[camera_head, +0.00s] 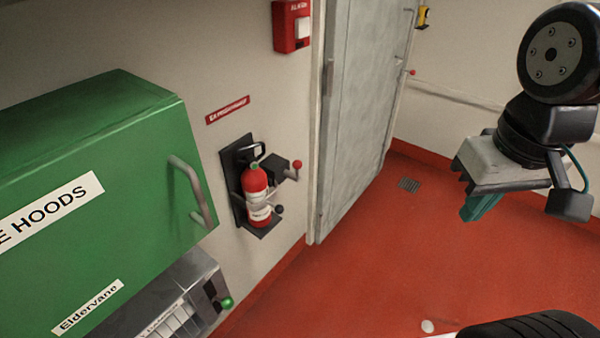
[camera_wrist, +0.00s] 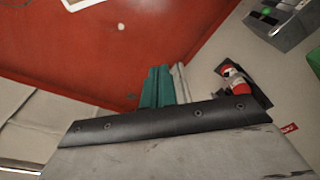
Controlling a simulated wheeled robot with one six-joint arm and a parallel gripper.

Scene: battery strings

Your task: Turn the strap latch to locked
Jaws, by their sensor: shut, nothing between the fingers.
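A red fire extinguisher (camera_head: 256,194) hangs upright in a black wall bracket (camera_head: 238,190). A strap crosses its body. A dark latch block (camera_head: 275,167) sits at its right, with a short lever ending in a red knob (camera_head: 297,164) that points right. I take this for the strap latch; its markings are too small to read. The extinguisher also shows in the wrist view (camera_wrist: 236,80), where the latch is not clear. My gripper (camera_head: 480,206), with teal fingers, is shut and empty. It is well to the right of the bracket and touches nothing. Its fingers show in the wrist view (camera_wrist: 157,86).
A green cabinet (camera_head: 110,190) with a handle juts out left of the bracket, above a grey unit (camera_head: 175,300) with a green knob. A grey door (camera_head: 360,100) stands right of the bracket. A red alarm box (camera_head: 292,25) is above. Red floor (camera_head: 370,240) between is clear.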

